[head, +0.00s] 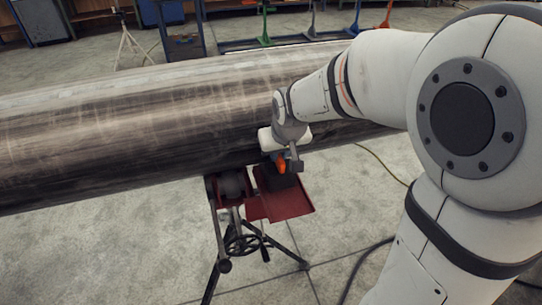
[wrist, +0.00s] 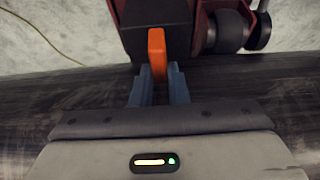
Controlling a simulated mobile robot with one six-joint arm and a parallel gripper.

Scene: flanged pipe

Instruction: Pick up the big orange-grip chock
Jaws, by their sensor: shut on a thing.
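The big chock (wrist: 133,14) is a dark block with an orange grip (wrist: 156,48). In the wrist view my gripper (wrist: 158,82) has its two blue-grey fingers on either side of the orange grip and is shut on it. In the head view the orange grip (head: 280,163) shows just below my gripper (head: 287,160), over a dark red tray (head: 287,204). I cannot tell whether the chock's underside touches the tray.
A large dark steel pipe (head: 120,130) runs across the view, close beside my gripper. A stand with a roller (head: 232,186) and tripod legs (head: 285,252) is under it. A cable (head: 368,265) lies on the concrete floor. Coloured stands (head: 312,20) are at the back.

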